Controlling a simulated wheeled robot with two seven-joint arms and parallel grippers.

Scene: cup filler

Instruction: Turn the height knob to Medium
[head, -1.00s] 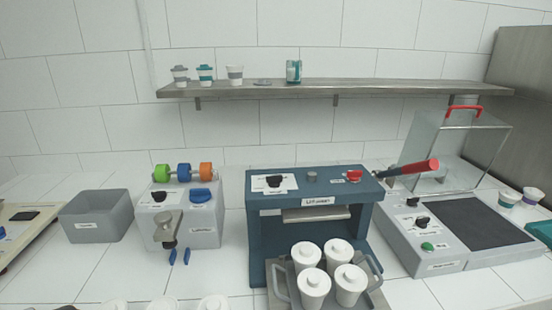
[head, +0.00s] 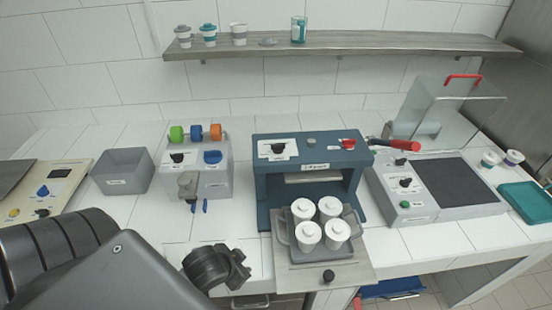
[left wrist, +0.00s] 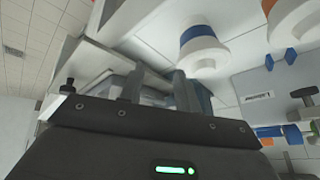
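Labels are too small to read, so I cannot tell for sure which knob is the height knob. A black knob (head: 278,148) sits on a white dial plate on top of the blue machine (head: 262,190). Other candidates are a black knob (head: 177,157) and a blue knob (head: 212,157) on the grey machine with coloured rolls, and a black knob (head: 405,183) on the right-hand machine. My left arm's dark end shows at the lower left in the head view, apart from all knobs; its fingertips are unclear there. In the left wrist view, my left gripper (left wrist: 157,88) has its fingers apart and empty.
White lidded cups (head: 308,235) stand on a tray in front of the blue machine. A red-handled lever (head: 400,144) sticks out at its right. A grey bin (head: 122,172) and a cream device (head: 50,190) stand left. A shelf (head: 350,46) runs above.

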